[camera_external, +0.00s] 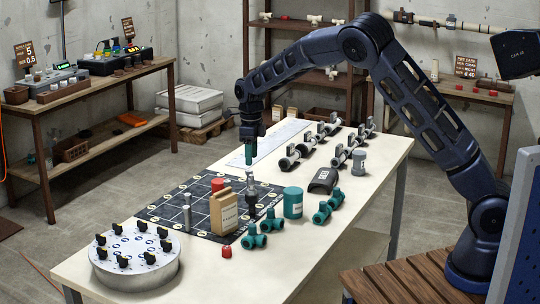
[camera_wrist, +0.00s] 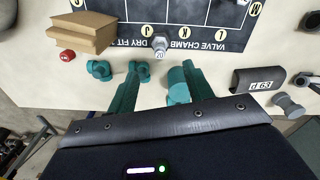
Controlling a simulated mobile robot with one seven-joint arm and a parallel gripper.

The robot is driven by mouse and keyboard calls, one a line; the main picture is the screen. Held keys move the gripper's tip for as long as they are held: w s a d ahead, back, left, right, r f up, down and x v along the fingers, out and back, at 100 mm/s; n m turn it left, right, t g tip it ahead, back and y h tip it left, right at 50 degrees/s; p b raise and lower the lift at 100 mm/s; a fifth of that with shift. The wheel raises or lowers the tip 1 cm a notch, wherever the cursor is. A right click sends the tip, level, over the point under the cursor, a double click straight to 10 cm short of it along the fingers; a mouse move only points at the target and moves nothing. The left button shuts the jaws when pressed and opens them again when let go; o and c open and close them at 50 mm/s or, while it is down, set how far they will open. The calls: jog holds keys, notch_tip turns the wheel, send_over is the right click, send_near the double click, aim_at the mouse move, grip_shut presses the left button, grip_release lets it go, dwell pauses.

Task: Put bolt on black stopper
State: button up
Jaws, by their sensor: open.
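My gripper (camera_external: 249,163) is open and empty, pointing down above the table; its teal fingers stand apart in the wrist view (camera_wrist: 160,92). Just below it in the external view, a silver bolt-like piece (camera_external: 250,186) stands upright over a dark base (camera_external: 252,210), which may be the black stopper. In the wrist view the silver piece (camera_wrist: 160,43) is at the mat's edge, beyond and between the fingers, apart from them. Its contact with the dark base is too small to tell. Two slim silver posts (camera_external: 187,214) stand farther left on the mat.
A tan box (camera_external: 223,212), a teal jar (camera_external: 293,203), teal fittings (camera_external: 254,240) and a red cap (camera_external: 226,251) surround the silver piece. A round plate (camera_external: 134,264) with several black-and-yellow parts sits front left. Pipe pieces (camera_external: 318,150) lie at the back. The front right tabletop is clear.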

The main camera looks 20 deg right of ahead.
jog(key=shift+r, duration=0.75)
jog(key=shift+d, duration=0.1)
jog(key=s+d+r+n+y, duration=0.1)
jog(key=s+d+r+n, duration=0.2)
jog(key=d+r, duration=0.5)
jog(key=s+d+r+n+t, duration=0.1)
jog(key=s+d+r+n, duration=0.3)
jog(key=d, duration=0.7)
jog(key=s+d+r+n+y, duration=0.1)
jog(key=s+d+r+n, duration=0.2)
jog(key=d+r, duration=0.5)
jog(key=s+d+r+n+t, duration=0.2)
jog(key=s+d+n, duration=0.5)
jog(key=s+d, duration=0.75)
jog(key=s+d+f+n+h, duration=0.1)
jog(key=s+d+n, duration=0.1)
jog(key=s, duration=0.5)
jog(key=s+d+f+n+t+h, duration=0.1)
jog(key=s+d+f+n, duration=0.1)
jog(key=s, duration=0.5)
jog(key=d+n, duration=0.1)
jog(key=n, duration=0.1)
jog(key=shift+s+f+n+t, duration=0.15)
jog(key=shift+s+n+t, duration=0.15)
jog(key=shift+s+n, duration=0.1)
